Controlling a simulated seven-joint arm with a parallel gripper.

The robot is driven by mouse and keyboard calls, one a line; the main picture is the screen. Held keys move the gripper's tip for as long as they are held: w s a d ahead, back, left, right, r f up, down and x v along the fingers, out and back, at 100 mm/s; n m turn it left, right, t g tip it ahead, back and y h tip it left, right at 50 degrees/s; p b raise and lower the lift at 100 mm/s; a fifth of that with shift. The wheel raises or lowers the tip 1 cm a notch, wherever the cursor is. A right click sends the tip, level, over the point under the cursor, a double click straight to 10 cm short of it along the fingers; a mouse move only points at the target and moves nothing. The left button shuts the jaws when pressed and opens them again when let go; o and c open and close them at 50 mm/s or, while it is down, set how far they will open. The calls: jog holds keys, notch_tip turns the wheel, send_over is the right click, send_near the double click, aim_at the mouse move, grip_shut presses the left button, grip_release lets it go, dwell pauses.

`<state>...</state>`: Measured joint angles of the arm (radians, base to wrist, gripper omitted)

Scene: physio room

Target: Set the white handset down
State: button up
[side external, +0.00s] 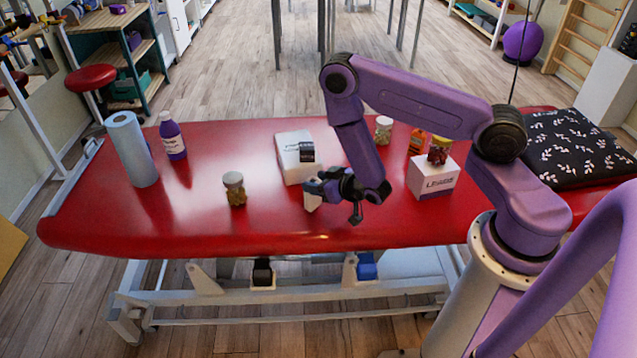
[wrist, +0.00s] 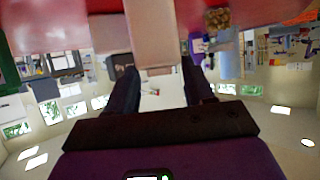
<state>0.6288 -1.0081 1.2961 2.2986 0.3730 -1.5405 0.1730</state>
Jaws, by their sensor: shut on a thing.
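My gripper (side external: 314,188) is over the red treatment table, left of my forearm, and points to the left. It is shut on the white handset (side external: 312,201), whose pale lower part shows below the fingers, close above the red top. I cannot tell whether it touches the top. In the wrist view the handset (wrist: 153,35) is a pale beige block between the two dark fingers (wrist: 160,88). Part of it is hidden by the fingers in the side view.
A white box (side external: 292,165) with a dark item lies just behind my gripper. A small jar (side external: 234,188) stands to the left. The paper roll (side external: 131,150) and purple bottle (side external: 172,138) are far left. A white carton (side external: 432,180) stands right. The red table's (side external: 190,225) front left is clear.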

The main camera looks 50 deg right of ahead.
jog(key=shift+f, duration=0.25)
jog(key=o, duration=1.4)
jog(key=shift+o, duration=0.2)
jog(key=shift+r, duration=0.15)
jog(key=v, duration=1.2)
